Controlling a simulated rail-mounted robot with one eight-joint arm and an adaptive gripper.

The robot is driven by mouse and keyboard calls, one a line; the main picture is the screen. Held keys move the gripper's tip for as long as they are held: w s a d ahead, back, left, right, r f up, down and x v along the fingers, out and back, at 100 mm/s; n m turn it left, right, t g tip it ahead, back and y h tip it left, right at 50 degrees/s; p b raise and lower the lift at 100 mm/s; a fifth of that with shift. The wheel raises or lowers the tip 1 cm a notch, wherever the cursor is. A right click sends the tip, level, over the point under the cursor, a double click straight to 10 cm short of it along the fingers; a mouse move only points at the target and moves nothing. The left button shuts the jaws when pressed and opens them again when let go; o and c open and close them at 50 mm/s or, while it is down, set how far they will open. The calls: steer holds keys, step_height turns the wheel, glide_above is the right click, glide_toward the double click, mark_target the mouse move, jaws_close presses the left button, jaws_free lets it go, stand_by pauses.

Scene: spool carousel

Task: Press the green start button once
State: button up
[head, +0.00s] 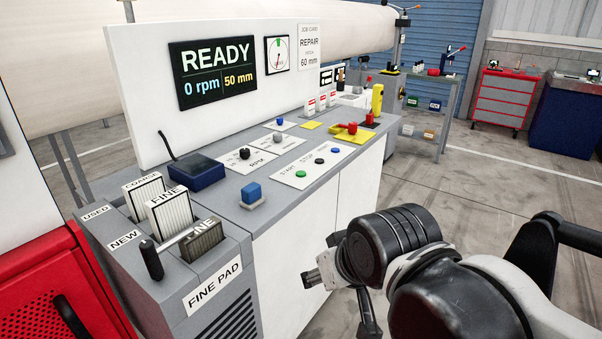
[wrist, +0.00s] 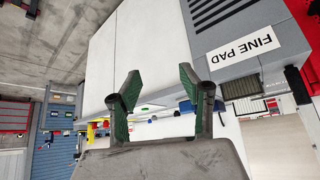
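The green start button (head: 301,174) sits on a white label plate on the grey console top (head: 228,192), at the left end of a short row with a black and a blue button. It is not pressed by anything. My gripper (head: 312,280) is in front of the console's white front, lower than the top and apart from the button. In the wrist view my gripper (wrist: 159,92) has its two fingers spread with nothing between them.
Console items include a blue block (head: 252,194), a black knob (head: 244,153), a yellow-red lever (head: 350,128) and a yellow upright handle (head: 377,100). Pad slots with a black handle (head: 152,259) stand at the left. A display (head: 213,71) reads READY, 0 rpm, 50 mm. Open floor lies right.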

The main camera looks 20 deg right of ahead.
jaws_close()
stand_by(1.2)
